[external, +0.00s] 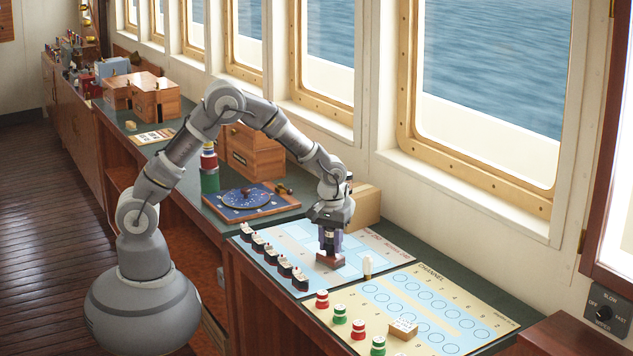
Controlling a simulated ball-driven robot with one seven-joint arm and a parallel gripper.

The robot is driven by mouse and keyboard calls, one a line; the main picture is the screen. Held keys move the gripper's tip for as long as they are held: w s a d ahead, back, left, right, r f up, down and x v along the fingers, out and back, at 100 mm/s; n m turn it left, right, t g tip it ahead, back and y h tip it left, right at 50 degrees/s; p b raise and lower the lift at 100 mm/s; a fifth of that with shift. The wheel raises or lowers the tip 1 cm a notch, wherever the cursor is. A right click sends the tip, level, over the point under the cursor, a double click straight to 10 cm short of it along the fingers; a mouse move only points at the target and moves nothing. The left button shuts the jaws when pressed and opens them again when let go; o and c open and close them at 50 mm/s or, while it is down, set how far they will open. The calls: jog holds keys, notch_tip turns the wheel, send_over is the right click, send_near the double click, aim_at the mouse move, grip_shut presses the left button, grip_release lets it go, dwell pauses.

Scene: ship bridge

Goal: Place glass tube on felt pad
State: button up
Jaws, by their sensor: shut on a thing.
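My gripper (330,248) points down over the pale blue gridded board on the counter. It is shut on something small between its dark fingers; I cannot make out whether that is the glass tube. A reddish-brown block (330,261) is right below the fingertips; I cannot tell whether it touches them or rests on the board. I cannot pick out the glass tube or the felt pad for certain at this size.
Several dark ship-like pieces (284,266) line the left edge of the blue board (270,241). A channel board (450,290) with red and green pieces (340,314) and a tan block (403,329) lies to the right. A round blue dial (245,199) and wooden boxes (254,150) stand behind.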

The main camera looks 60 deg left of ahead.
jog(key=shift+f, duration=0.15)
jog(key=o, duration=1)
